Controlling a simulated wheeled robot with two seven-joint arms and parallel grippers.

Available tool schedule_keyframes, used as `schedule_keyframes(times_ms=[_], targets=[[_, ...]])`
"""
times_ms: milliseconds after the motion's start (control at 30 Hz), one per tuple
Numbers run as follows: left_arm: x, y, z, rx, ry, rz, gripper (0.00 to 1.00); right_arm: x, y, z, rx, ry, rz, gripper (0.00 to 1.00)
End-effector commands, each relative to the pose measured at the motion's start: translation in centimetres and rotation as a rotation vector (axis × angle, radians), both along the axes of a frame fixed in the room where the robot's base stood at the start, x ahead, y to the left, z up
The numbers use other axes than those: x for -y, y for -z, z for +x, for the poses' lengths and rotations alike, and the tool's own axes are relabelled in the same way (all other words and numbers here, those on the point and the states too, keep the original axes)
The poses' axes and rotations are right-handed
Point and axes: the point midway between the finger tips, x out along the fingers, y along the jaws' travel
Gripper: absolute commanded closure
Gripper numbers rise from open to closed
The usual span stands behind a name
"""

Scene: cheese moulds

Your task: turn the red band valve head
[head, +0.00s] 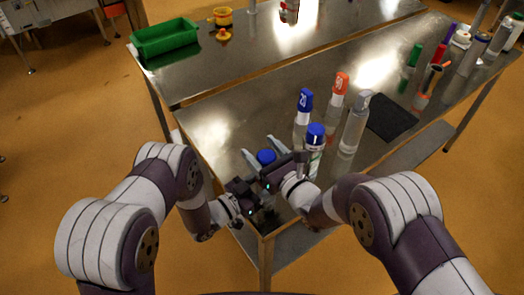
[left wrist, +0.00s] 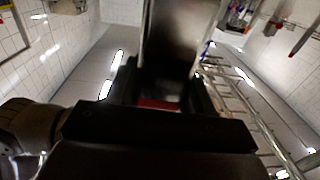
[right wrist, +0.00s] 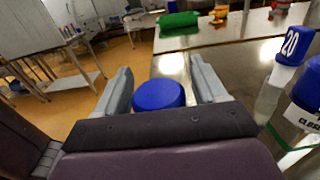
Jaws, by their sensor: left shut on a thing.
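A blue round cap (head: 266,157) shows between the fingers of my right gripper (head: 265,149) near the table's front left corner. In the right wrist view the blue cap (right wrist: 159,95) lies between the two grey fingers, with a gap at the sides; the gripper is open. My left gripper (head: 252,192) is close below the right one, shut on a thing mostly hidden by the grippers. In the left wrist view a small red patch (left wrist: 158,104) shows between the dark gripper parts, below a blurred grey shape. I cannot tell whether the blue cap belongs to the held thing.
Close right of the grippers stand a blue-capped bottle (head: 316,135), a blue "20" bottle (head: 304,100), an orange-capped bottle (head: 341,82) and a clear bottle (head: 355,122). A green bin (head: 165,40) is on the back table.

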Motion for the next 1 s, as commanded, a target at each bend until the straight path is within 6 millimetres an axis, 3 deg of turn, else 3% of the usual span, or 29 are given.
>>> schedule_keyframes(times_ms=[333, 700, 833, 1000], targets=[[0.0, 0.0, 0.0, -0.001, -0.001, 0.0, 0.96, 0.0, -0.5, 0.0, 0.0, -0.002, 0.0, 0.26], [0.0, 0.0, 0.0, -0.001, -0.001, 0.0, 0.96, 0.0, -8.3, 0.0, 0.001, -0.002, 0.001, 0.26], [0.0, 0.0, 0.0, -0.001, -0.001, 0.0, 0.96, 0.0, -9.7, 0.0, 0.0, -0.002, -0.001, 0.26], [0.0, 0.0, 0.0, -0.001, -0.001, 0.0, 0.96, 0.0, -10.0, -0.1, -0.002, -0.002, -0.001, 0.26]])
